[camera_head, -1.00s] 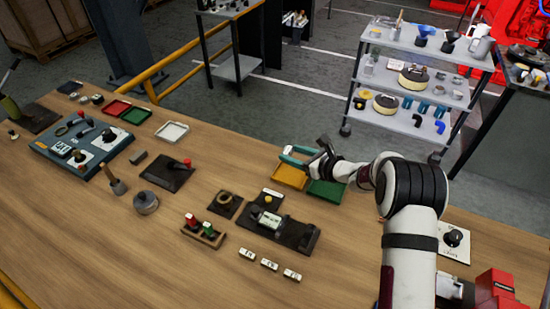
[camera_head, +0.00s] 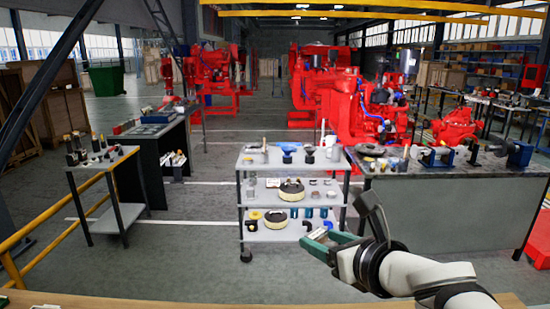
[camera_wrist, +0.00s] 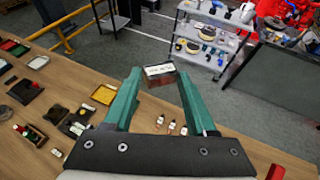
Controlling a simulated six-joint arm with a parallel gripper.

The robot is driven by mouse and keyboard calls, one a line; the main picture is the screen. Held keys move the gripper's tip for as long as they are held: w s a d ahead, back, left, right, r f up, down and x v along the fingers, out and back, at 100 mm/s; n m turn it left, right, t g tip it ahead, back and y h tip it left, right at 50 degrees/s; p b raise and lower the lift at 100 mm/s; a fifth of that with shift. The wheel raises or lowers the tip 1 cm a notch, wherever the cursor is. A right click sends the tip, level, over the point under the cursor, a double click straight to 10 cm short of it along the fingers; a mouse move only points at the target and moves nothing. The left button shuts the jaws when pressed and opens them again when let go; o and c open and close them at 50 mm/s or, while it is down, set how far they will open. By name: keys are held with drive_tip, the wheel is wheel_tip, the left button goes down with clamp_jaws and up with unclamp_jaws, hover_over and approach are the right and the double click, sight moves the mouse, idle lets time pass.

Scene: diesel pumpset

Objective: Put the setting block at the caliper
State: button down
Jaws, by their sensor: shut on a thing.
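My gripper (camera_head: 322,238) has teal fingers and is held up above the bench's far edge, in front of the shelf cart. It is shut on a small dark block with a white label, which I take as the setting block (camera_wrist: 158,72). In the wrist view the block sits between the two fingertips of my gripper (camera_wrist: 157,78), clear of the bench. In the head view the block (camera_head: 320,233) is small and partly hidden by the fingers. I cannot pick out the caliper in the current views.
The wooden bench (camera_wrist: 55,75) carries a yellow tray (camera_wrist: 103,94), a black fixture (camera_wrist: 75,124) and several small labelled pieces (camera_wrist: 171,126). A grey shelf cart (camera_head: 290,165) stands beyond it. A yellow rail (camera_head: 45,228) is at the left. Floor between is clear.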

drive_tip(key=shift+s+d+r+m+t+h, duration=0.3)
drive_tip(key=shift+s+d+r+h, duration=0.15)
drive_tip(key=shift+s+d, duration=0.3)
drive_tip(key=shift+s, duration=0.35)
drive_tip(key=w+a+f+n+g+y, duration=0.1)
drive_tip(key=a+f+n+g+y, duration=0.6)
drive_tip(key=a+f, duration=0.55)
drive_tip(key=s+a+f+n+g+y, duration=0.1)
drive_tip(key=s+a+f+n+g, duration=0.45)
drive_tip(key=f, duration=0.25)
drive_tip(key=s+a+f+n+g+y, duration=0.1)
drive_tip(key=s+a+f+n+g, duration=0.4)
drive_tip(key=f, duration=0.4)
drive_tip(key=s+a+r+m+t, duration=0.25)
drive_tip(key=a+m+t, duration=0.2)
drive_tip(key=a, duration=0.75)
drive_tip(key=f+m+t, duration=0.1)
drive_tip(key=t, duration=0.1)
drive_tip(key=s+d+f+m+t+h, duration=0.1)
drive_tip(key=f+t, duration=0.1)
drive_tip(key=s+f+m+t, duration=0.1)
drive_tip(key=f+m+t, duration=0.1)
drive_tip(key=shift+s+d+f, duration=0.1)
drive_tip(key=shift+d+f, duration=0.15)
drive_tip(key=shift+d, duration=0.1)
drive_tip(key=shift+m+t, duration=0.3)
drive_tip(key=shift+t, duration=0.1)
drive_tip(key=f, duration=0.8)
drive_tip(key=shift+d, duration=0.25)
